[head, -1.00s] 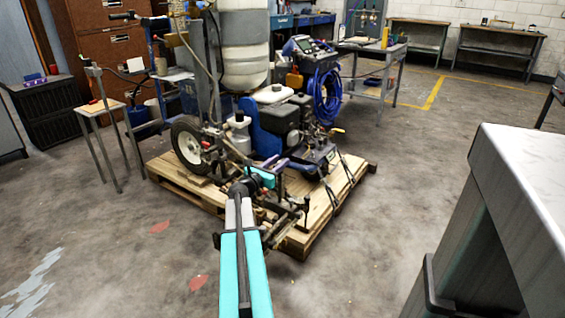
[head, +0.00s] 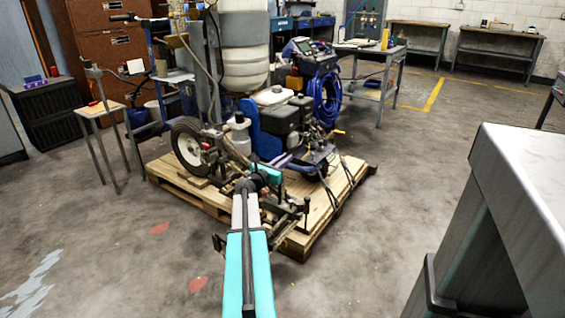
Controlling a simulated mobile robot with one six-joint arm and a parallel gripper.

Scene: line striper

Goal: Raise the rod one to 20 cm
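The line striper (head: 268,124) stands on a wooden pallet (head: 340,205), with a wheel, blue frame, engine and coiled blue hose. Dark bars (head: 290,213) and thin rods jut from its front, above the near side of the pallet. I cannot tell which one is rod one. My teal and grey arm reaches from the bottom of the head view to this front part. My gripper (head: 268,173) is at the far end of the arm, among the bars. Its fingers are small and mostly hidden by my wrist, so their opening and any contact are unclear.
A grey bench (head: 525,165) with a pale top fills the right side. A small wooden-topped stand (head: 101,108) and a dark crate (head: 45,112) are at the left. Workbenches line the back wall. The concrete floor around the pallet is mostly clear.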

